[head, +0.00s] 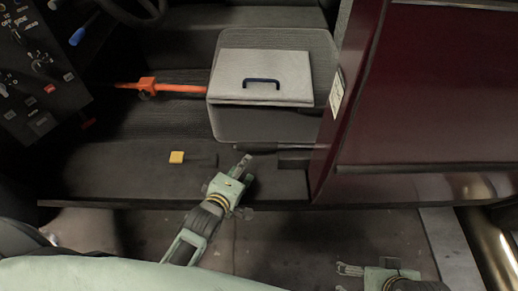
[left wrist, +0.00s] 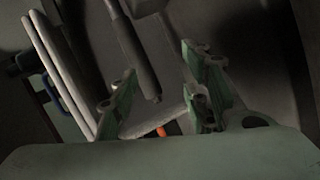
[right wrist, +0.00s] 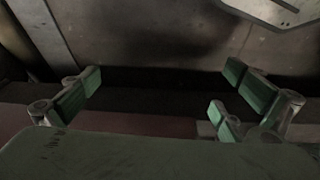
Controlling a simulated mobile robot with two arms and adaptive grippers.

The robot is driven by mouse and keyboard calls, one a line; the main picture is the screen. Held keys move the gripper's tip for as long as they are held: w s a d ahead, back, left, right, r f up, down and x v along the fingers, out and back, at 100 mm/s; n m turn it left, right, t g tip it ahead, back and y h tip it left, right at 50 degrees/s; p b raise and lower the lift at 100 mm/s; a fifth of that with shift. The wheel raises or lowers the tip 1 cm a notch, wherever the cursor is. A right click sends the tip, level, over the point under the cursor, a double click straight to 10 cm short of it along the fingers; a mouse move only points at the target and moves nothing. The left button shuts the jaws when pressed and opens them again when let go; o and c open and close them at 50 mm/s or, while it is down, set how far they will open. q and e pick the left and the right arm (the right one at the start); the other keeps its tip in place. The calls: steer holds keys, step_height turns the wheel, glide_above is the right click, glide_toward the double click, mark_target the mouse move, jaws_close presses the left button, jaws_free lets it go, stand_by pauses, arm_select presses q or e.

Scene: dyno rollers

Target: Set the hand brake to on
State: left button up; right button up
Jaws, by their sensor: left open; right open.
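A dark lever with a grip (head: 262,147), which looks like the hand brake, lies roughly level beside the front of the grey box seat. My left gripper (head: 243,164) is just below the lever's free left end. In the left wrist view the lever (left wrist: 142,70) points down between the two spread fingers (left wrist: 160,95), with no clear contact. The left gripper is open and empty. My right gripper (head: 345,270) is low at the right, over the floor, far from the lever. It is open and empty in the right wrist view (right wrist: 160,95).
A grey box with a blue handle (head: 274,82) stands behind the lever. A maroon panel (head: 430,85) blocks the right. A control panel (head: 40,80) is at far left.

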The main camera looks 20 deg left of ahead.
mark_target(256, 150)
arm_select(q)
steer(key=w+n, duration=0.1)
steer(key=w+d+r+n+t, duration=0.1)
steer(key=shift+r+n+t+h, duration=0.25)
steer(key=shift+n+t+h, duration=0.05)
steer(key=shift+n, duration=0.1)
steer(key=shift+w, duration=0.35)
steer(key=b+x, duration=0.2)
steer(key=x, duration=0.2)
steer(key=shift+w, duration=0.1)
steer(key=shift+x, duration=1.1)
steer(key=shift+w+f, duration=0.1)
steer(key=shift+w, duration=0.2)
arm_select(e)
steer(key=w+a+r+t, duration=0.1)
steer(key=w+t, duration=0.2)
steer(key=w, duration=0.3)
steer(key=shift+a+y, duration=0.4)
arm_select(q)
jaws_close()
